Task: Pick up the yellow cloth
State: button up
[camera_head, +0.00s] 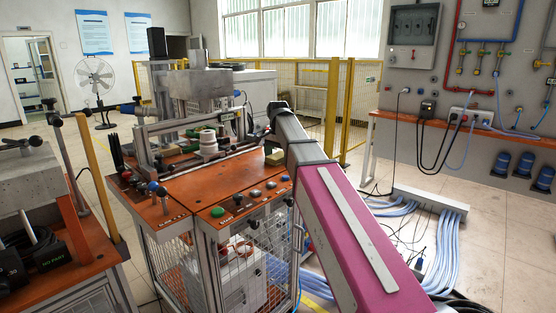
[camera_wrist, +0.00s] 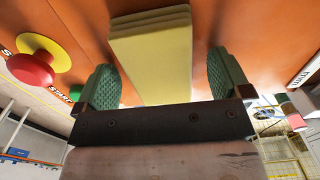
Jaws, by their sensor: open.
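The yellow cloth (camera_wrist: 150,60) is a folded, layered stack on the orange tabletop, in the middle of the wrist view. In the head view a small part of the cloth (camera_head: 275,157) shows beside the end of my arm. My gripper (camera_wrist: 162,82) is open, with one green textured finger on each side of the cloth. A gap shows between the right finger and the cloth; the left finger is close to its edge. Whether the fingers touch it I cannot tell. In the head view the fingers are hidden behind my arm.
A red button on a yellow base (camera_wrist: 35,62) stands left of the gripper in the wrist view. The orange machine table (camera_head: 190,190) carries several buttons and a white stacked cylinder (camera_head: 208,143). A yellow mesh fence (camera_head: 305,100) stands behind. Pale hoses (camera_head: 445,235) lie on the floor at right.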

aim_at(278, 155)
jog(key=c, duration=1)
jog(key=shift+r, duration=0.1)
jog(key=shift+r, duration=0.6)
notch_tip(278, 155, up, 2)
jog(key=shift+r, duration=0.25)
jog(key=s+a+r, duration=0.2)
jog(key=a, duration=0.1)
jog(key=s+a+r, duration=0.2)
jog(key=s, duration=0.1)
jog(key=s+a+r, duration=0.3)
jog(key=shift+a, duration=0.3)
